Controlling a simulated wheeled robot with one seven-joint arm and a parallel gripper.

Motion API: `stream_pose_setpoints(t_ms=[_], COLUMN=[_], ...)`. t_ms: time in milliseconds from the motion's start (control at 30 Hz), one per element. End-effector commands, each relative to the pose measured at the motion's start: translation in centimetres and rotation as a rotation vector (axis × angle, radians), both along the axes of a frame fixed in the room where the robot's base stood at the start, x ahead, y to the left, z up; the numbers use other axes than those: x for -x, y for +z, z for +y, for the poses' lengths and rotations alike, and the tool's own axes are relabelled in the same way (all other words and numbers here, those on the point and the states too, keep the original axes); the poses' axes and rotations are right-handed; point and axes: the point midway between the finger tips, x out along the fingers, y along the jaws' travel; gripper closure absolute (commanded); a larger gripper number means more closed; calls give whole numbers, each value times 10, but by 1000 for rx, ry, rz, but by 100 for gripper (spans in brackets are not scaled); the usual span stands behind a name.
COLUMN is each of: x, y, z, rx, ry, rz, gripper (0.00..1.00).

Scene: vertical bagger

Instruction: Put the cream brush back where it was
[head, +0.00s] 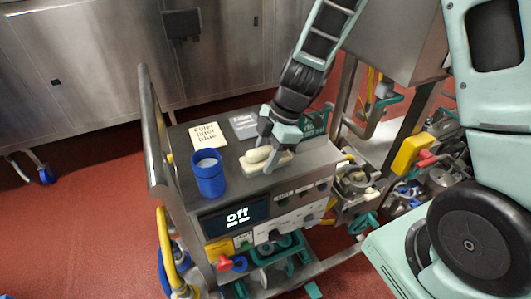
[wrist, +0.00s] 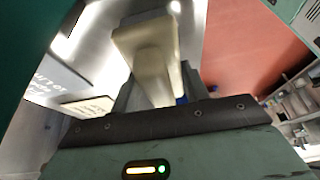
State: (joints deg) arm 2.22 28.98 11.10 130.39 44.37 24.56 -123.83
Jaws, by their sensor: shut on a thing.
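My gripper (head: 268,150) reaches down from above and is shut on the brush. In the head view the brush looks level and at or just above the cabinet top (head: 235,180); I cannot tell whether it touches. My fingers hide part of it.
A blue cup (head: 209,173) with pale contents stands left of the brush. A cream note card (head: 208,136) and a grey card (head: 247,126) lie behind. A steel handle rail (head: 152,125) rises at the left.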

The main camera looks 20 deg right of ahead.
Motion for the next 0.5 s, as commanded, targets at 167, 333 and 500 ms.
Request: stream_pose_setpoints(t_ms=[167,333,500], x=[0,0,0], y=[-3,-1,-1], z=[0,0,0], rx=[0,0,0], ry=[1,1,1], rz=[-1,0,0], gripper=[73,33,33])
